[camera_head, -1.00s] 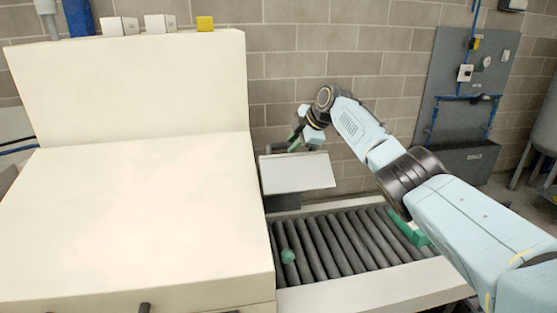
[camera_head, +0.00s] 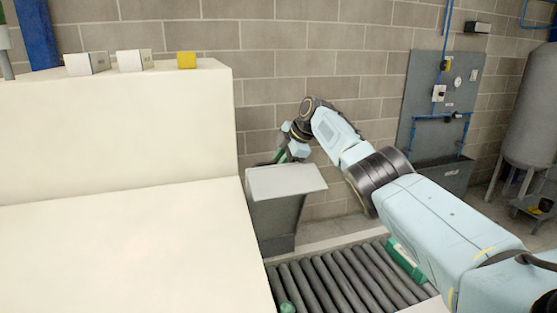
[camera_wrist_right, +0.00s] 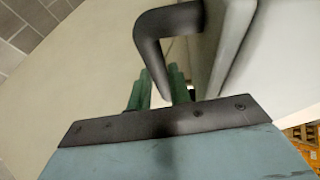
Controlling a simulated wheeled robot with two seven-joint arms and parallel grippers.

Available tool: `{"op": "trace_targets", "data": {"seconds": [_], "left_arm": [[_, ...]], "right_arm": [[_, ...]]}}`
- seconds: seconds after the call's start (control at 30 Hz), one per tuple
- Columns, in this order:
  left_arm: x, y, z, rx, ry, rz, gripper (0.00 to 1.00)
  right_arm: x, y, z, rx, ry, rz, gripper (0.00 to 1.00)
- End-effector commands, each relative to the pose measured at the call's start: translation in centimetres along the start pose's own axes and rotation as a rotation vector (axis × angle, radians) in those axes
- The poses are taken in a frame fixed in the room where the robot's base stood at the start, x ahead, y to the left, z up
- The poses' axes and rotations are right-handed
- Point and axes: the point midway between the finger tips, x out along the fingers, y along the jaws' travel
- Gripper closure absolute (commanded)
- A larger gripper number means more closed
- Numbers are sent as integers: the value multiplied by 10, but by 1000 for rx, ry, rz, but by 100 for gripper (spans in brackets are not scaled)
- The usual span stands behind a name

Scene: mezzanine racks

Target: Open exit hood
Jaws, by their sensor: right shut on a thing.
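The exit hood (camera_head: 286,181) is a light grey panel beside the big cream cabinet, at the far side of the roller conveyor. A grey upright face (camera_head: 276,222) shows below it. My right gripper (camera_head: 279,157) is at the panel's far edge, its green fingers partly hidden in the head view. In the right wrist view, a black bent handle (camera_wrist_right: 166,20) sticks out by a pale panel (camera_wrist_right: 238,45), and its bar runs down to the green fingers (camera_wrist_right: 157,90), which are shut on it. My left gripper is not in view.
The cream cabinet (camera_head: 110,235) fills the left, with two white boxes and a yellow one (camera_head: 187,60) on top. Green items (camera_head: 405,258) lie on the rollers (camera_head: 335,280). A block wall (camera_head: 285,45) stands close behind the hood.

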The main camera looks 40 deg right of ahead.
Motion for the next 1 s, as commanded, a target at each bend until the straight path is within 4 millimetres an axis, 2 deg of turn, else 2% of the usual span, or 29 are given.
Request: {"op": "trace_targets", "data": {"seconds": [0.2, 0.23, 0.4, 0.8, 1.0], "left_arm": [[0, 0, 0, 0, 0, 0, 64], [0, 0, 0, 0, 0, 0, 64], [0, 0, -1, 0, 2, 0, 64], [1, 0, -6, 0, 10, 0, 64], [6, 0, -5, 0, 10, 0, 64]], "right_arm": [[5, -5, 2, 1, -5, -15, 100], [5, -5, 2, 1, -5, -15, 79], [3, -4, 2, 1, -4, -11, 59], [0, -1, 1, 1, -1, -4, 59], [-14, -1, 2, 0, -1, -1, 59]]}}
